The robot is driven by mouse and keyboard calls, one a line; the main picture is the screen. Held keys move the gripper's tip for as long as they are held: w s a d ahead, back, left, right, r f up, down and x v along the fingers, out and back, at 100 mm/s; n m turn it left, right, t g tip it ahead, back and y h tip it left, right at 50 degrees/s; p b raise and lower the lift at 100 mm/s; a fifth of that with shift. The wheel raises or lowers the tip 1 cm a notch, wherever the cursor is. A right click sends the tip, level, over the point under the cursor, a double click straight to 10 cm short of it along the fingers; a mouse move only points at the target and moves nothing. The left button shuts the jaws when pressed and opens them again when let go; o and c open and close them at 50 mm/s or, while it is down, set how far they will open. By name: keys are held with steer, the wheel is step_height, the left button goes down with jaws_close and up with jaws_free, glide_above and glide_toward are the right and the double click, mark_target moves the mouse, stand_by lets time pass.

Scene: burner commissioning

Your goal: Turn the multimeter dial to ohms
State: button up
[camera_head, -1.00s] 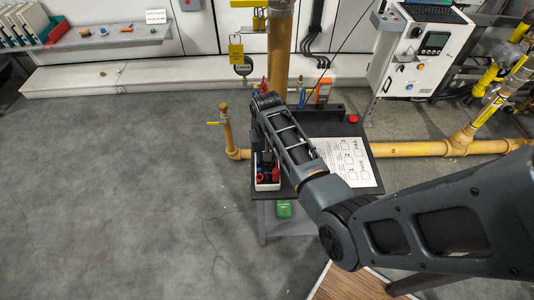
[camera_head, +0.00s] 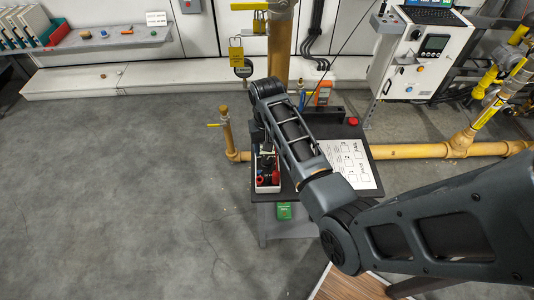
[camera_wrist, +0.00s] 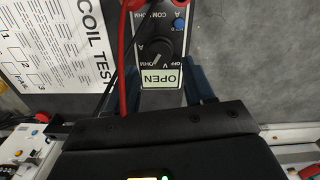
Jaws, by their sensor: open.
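The multimeter (camera_wrist: 178,77) shows in the wrist view, upside down to me, with a dark face and a pale display (camera_wrist: 160,79) that reads OPEN. Its round black dial (camera_wrist: 156,53) lies just beyond the display, with OFF, V and OHM marks around it. I cannot tell surely which mark the pointer is on. My gripper (camera_wrist: 163,92) is open, its dark fingers partly seen on either side of the meter's display end. It looks apart from the dial.
A red lead (camera_wrist: 124,60) and a black lead run past the meter. A COIL TEST sheet (camera_head: 350,165) lies on the dark bench top (camera_head: 377,190). A yellow pipe (camera_head: 410,151) passes behind.

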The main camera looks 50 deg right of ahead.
steer(key=shift+r, duration=1.3)
